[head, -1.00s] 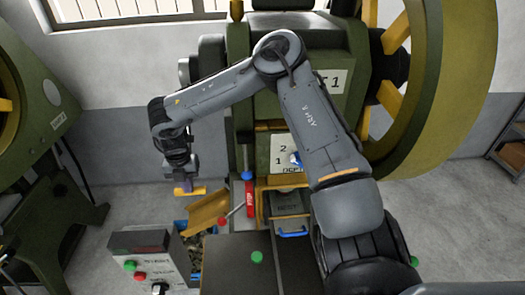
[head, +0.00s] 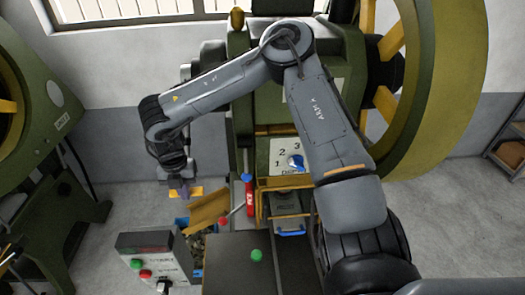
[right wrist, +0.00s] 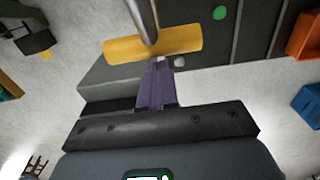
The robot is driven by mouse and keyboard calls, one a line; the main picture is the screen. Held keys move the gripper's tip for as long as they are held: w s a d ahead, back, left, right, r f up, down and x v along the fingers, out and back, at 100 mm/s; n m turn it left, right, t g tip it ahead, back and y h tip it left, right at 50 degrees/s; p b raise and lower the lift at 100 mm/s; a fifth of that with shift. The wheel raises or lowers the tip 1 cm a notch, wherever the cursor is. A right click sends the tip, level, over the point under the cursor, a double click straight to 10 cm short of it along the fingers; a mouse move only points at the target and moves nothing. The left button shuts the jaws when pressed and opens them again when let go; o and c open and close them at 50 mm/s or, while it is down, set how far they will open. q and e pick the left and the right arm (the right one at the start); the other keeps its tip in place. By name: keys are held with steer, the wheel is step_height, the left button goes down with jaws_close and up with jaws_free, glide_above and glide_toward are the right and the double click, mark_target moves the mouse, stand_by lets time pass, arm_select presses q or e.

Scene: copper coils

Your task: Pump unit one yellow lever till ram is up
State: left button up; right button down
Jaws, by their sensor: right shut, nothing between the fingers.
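The yellow lever's bar (right wrist: 175,43) on a grey rod crosses the upper middle of the right wrist view. My right gripper (right wrist: 158,65) is shut and empty, its purple fingers pointing at the bar, with the tips close below it. I cannot tell whether they touch. In the head view my right gripper (head: 179,187) hangs at the left of the green press, unit one (head: 265,107), with the yellow bar (head: 195,192) partly hidden behind it. My arm covers part of the press, and I cannot make out the ram. My left gripper is not in view.
A grey control box (head: 135,262) with green and red buttons stands below the gripper. A yellow chute (head: 208,212) and a red-handled part (head: 250,195) are to its right. A dial plate (head: 288,155) is on the press. Another green machine (head: 35,110) stands at left.

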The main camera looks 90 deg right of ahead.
step_height(320, 180, up, 8)
steer(key=p, duration=0.5)
steer(key=shift+w, duration=0.15)
steer(key=shift+a, duration=0.15)
stand_by(0.3)
step_height(320, 180, up, 7)
steer(key=p, duration=0.5)
stand_by(0.5)
